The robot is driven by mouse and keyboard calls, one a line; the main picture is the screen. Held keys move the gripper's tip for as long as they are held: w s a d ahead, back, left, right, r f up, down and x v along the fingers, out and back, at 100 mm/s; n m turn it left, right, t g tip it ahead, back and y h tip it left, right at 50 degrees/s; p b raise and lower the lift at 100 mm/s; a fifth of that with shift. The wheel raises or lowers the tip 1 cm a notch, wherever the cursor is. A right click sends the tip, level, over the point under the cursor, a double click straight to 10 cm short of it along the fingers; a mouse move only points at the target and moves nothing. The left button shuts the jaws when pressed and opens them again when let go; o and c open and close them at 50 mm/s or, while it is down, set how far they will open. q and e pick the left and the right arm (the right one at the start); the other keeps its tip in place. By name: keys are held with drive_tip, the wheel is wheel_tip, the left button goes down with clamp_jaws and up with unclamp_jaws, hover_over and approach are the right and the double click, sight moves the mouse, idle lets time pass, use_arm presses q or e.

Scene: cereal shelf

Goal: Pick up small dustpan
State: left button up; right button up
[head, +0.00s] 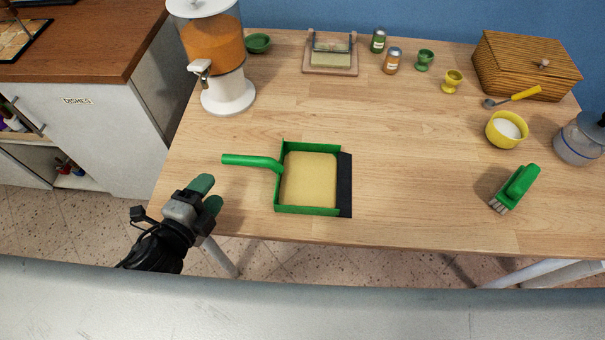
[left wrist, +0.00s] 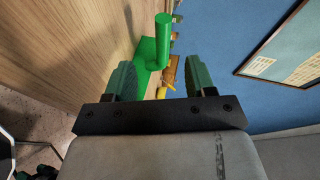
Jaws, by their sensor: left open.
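The small dustpan (head: 310,211) lies on the wooden table, green with a tan inner surface and a black lip on its right side. Its green handle (head: 250,160) points left. My left gripper (head: 207,194) is open and empty at the table's front left edge, below and left of the handle, apart from it. In the left wrist view the gripper (left wrist: 170,80) shows its two green fingertips spread, with the green dustpan handle (left wrist: 162,40) beyond them, between the fingers in the picture. My right gripper is not in view.
On the table (head: 420,190) a green brush (head: 514,189) lies at the right, near a yellow bowl (head: 506,129) and a glass jar (head: 580,138). An orange-filled dispenser (head: 214,45) stands at the back left. The tabletop around the dustpan is clear.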

sight(240, 164)
use_arm(q)
drive_tip(key=shift+d+m+h, duration=0.45)
drive_tip(key=shift+m+h, duration=0.35)
drive_tip(key=shift+m, duration=0.3)
drive_tip(key=p+x, duration=0.1)
drive_tip(key=x, duration=0.9)
drive_tip(key=shift+w+d+f+p, duration=0.1)
drive_tip(key=shift+w+d+p, duration=0.05)
drive_tip(key=shift+w+p, duration=0.15)
drive_tip(key=shift+s, duration=0.1)
clamp_jaws()
